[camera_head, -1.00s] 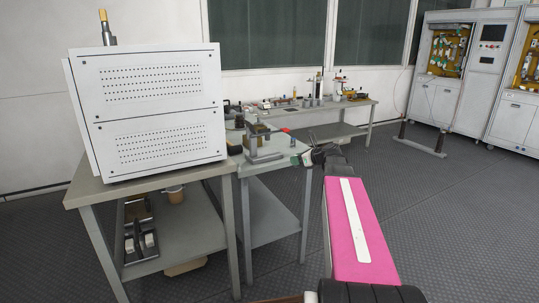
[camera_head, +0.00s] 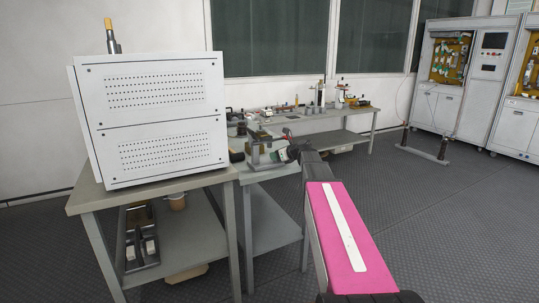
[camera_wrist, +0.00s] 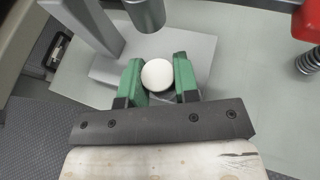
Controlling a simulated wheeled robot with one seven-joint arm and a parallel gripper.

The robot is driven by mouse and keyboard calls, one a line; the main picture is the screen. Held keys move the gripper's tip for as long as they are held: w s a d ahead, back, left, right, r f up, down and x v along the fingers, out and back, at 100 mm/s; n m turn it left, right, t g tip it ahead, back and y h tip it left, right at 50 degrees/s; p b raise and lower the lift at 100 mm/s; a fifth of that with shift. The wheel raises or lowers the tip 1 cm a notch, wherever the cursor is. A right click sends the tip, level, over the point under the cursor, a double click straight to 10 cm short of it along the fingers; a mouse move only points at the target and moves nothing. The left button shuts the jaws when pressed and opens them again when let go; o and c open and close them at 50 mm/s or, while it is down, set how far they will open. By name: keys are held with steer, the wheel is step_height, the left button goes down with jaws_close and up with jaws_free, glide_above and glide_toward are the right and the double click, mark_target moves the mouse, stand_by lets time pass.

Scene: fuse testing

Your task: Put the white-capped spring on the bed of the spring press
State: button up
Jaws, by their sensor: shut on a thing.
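My gripper (camera_wrist: 158,76) has its green fingers closed on both sides of the round white cap of the white-capped spring (camera_wrist: 157,74). The cap hides the coil below it. The spring press shows a grey base plate (camera_wrist: 107,69), an upright frame and a dark cylindrical ram (camera_wrist: 146,14). The held spring appears over the near part of the plate, in front of the ram; I cannot tell whether it touches. In the head view my gripper (camera_head: 284,154) is beside the press (camera_head: 256,150), at its right; the spring is too small to make out there.
A red-capped spring (camera_wrist: 309,58) stands at the right in the wrist view. A black-and-white object (camera_wrist: 58,49) lies left of the press. A large white cabinet (camera_head: 155,125) stands on the near table at left. A further bench (camera_head: 350,112) holds small equipment.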

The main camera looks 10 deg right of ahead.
mark_target(269, 160)
steer(key=w+a, duration=0.3)
steer(key=shift+w, duration=0.2)
steer(key=shift+s+d+f, duration=0.1)
steer(key=o, duration=1)
steer(key=shift+f, duration=0.15)
steer(key=shift+c, duration=0.2)
